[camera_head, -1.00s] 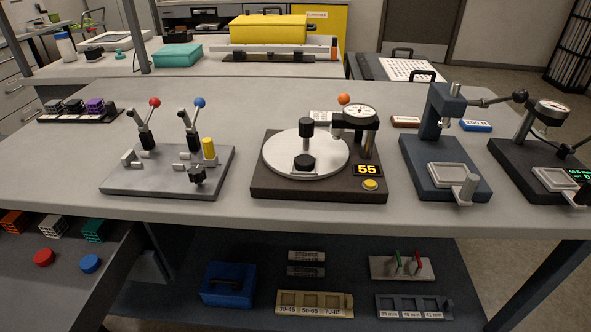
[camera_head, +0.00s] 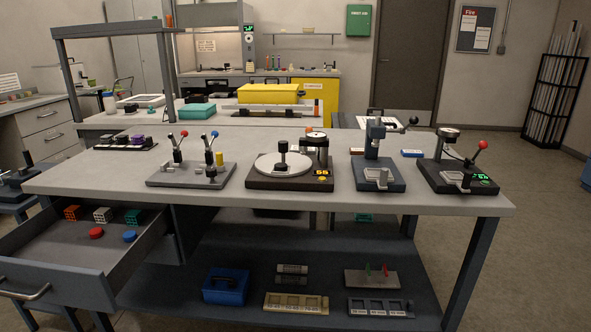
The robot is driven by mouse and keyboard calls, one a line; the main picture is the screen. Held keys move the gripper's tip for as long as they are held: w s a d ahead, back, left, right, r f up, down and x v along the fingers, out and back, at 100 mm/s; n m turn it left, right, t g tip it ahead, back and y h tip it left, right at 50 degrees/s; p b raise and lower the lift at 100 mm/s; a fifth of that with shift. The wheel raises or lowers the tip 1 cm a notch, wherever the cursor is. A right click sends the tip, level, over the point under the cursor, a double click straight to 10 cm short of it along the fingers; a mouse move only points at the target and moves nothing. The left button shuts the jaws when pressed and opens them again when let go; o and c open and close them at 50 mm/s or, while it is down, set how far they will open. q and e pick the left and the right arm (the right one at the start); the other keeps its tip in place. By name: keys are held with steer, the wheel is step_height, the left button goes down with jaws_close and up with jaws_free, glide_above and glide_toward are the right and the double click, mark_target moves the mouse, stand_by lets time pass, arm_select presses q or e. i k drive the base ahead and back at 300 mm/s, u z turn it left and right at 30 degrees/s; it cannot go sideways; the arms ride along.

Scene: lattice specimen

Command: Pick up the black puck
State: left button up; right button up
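No loose black puck stands out. A small black round piece (camera_head: 281,167) sits on the white disc (camera_head: 262,168) of the gauge device, below a black knob (camera_head: 282,145); I cannot tell if it is the puck or part of the device. Neither of my grippers is in view.
The grey workbench (camera_head: 310,205) carries a lever fixture (camera_head: 158,179), a blue-grey press (camera_head: 378,178) and a black gauge stand (camera_head: 440,182). The open drawer (camera_head: 60,280) juts out at left. The lower shelf holds a blue box (camera_head: 225,287) and slotted trays. Floor at right is clear.

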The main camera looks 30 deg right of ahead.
mark_target(282, 167)
steer(key=z, duration=0.6)
steer(key=i, duration=0.65)
steer(key=z, duration=0.1)
